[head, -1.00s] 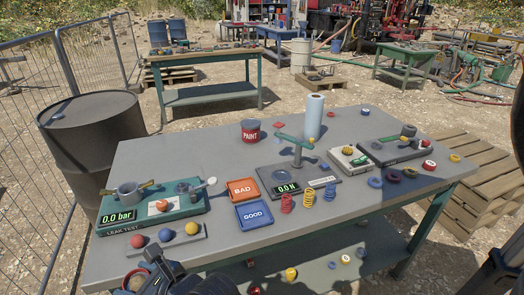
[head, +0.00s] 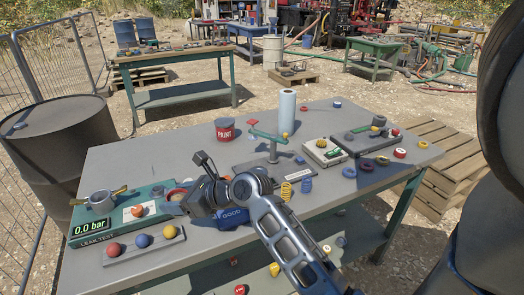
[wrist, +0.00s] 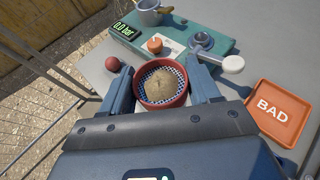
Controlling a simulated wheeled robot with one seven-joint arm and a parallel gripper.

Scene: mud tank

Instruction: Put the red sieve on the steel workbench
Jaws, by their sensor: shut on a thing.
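The red sieve (wrist: 164,106) is a round red ring with a blue-and-white mesh. A rough brown lump (wrist: 160,84) lies in it. My gripper (wrist: 161,77) is shut on the sieve, one blue finger on each side of its rim. In the head view my gripper (head: 188,199) is over the left part of the grey-topped workbench (head: 140,157), by the leak test unit, and the sieve (head: 177,194) is partly hidden there. I cannot tell the gap between sieve and benchtop.
The green leak test unit (head: 88,228) and a strip of coloured balls (head: 130,253) stand at the bench's left. The orange BAD tray (wrist: 281,112) is right of the gripper. The back-left benchtop is clear.

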